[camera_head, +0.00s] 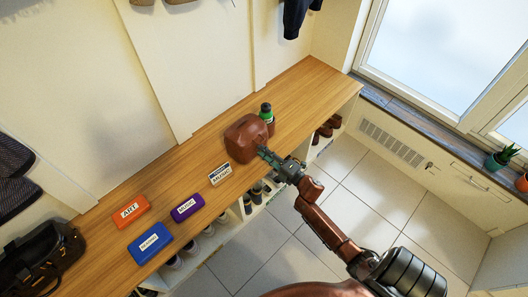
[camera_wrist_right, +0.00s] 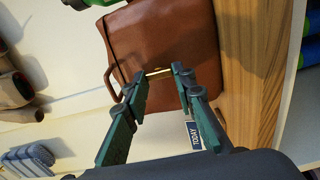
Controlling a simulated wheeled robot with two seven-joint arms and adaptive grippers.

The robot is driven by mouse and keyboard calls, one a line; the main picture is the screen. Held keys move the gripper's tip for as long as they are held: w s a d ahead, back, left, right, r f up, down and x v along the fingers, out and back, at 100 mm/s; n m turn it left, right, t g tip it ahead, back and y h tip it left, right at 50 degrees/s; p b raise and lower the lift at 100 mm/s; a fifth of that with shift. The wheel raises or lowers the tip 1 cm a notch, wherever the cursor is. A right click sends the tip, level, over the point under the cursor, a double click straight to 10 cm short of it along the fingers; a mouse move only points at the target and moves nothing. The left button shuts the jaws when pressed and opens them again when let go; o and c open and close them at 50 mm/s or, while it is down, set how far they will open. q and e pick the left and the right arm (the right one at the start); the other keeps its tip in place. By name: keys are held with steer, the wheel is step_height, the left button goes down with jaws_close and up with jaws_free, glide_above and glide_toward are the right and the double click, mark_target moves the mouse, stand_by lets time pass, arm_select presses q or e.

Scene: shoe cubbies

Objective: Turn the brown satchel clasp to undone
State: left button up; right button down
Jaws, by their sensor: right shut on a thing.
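The brown satchel (camera_head: 241,136) stands on the wooden bench, near its right part. In the right wrist view its brown front (camera_wrist_right: 170,38) fills the upper middle. Its brass clasp (camera_wrist_right: 158,72) shows as a thin bar lying across between my fingertips. My right gripper (camera_head: 264,154) reaches the satchel's front from the aisle side. In the wrist view its green fingers (camera_wrist_right: 158,75) are shut on the clasp, one tip at each end of the bar. The fingertips hide the clasp's ends, and I cannot tell how far it is turned. My left gripper is not in view.
A dark bottle with a green band (camera_head: 267,112) stands just behind the satchel. A white labelled box (camera_head: 220,174), purple box (camera_head: 187,208), blue box (camera_head: 150,242) and orange box (camera_head: 131,211) lie along the bench (camera_head: 190,160). A black bag (camera_head: 40,258) sits far left. Shoes fill cubbies below.

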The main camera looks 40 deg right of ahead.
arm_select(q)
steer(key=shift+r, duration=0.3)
arm_select(e)
steer(key=shift+a, duration=0.15)
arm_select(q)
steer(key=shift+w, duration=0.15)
arm_select(e)
steer(key=c, duration=1.8)
jaws_free()
steer(key=shift+o, duration=1)
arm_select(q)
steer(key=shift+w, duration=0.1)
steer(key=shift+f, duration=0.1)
arm_select(e)
steer(key=shift+s, duration=0.1)
steer(key=s+d, duration=0.1)
steer(key=s, duration=1)
steer(key=shift+s+d, duration=0.35)
